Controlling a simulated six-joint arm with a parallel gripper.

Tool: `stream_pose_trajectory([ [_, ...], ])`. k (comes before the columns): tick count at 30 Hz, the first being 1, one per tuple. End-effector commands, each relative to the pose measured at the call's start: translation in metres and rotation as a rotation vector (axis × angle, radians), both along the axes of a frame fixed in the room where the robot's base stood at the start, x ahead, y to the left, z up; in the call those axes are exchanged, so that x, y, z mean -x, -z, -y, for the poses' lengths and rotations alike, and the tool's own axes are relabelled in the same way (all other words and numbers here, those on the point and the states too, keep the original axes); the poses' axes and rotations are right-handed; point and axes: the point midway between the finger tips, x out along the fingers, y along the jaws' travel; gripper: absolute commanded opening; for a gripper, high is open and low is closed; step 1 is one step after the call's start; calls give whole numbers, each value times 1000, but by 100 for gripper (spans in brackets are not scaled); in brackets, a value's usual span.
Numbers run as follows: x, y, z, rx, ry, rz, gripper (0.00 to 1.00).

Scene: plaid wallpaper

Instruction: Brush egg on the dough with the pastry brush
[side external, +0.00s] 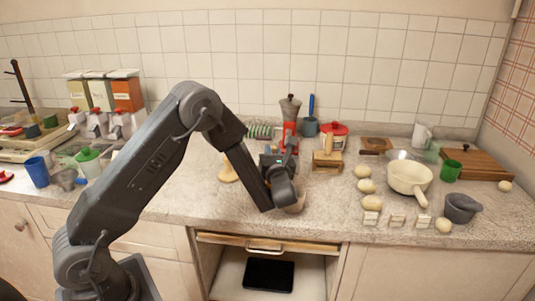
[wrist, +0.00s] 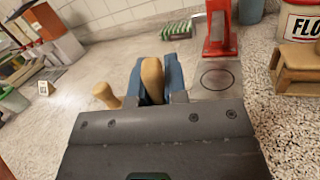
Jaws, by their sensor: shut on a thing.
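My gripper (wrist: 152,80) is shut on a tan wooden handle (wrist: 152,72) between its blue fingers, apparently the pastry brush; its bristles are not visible. In the side external view my gripper (side external: 279,158) is over the middle of the counter, left of the wooden stand.
A red-based appliance (side external: 289,133) and a red-lidded flour tin (side external: 333,136) stand behind. A wooden stand (side external: 327,158), several eggs (side external: 366,186), a cream pan (side external: 408,178) and a grey pot (side external: 461,208) are right. A drawer (side external: 267,243) is at the front edge.

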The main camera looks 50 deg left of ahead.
Motion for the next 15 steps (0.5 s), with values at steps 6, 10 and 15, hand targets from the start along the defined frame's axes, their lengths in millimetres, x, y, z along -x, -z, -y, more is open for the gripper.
stream_pose_trajectory([
  [6,-4,1,2,1,0,-3,0],
  [10,0,1,0,2,-1,-3,0],
  [15,8,1,-4,1,-2,-4,0],
])
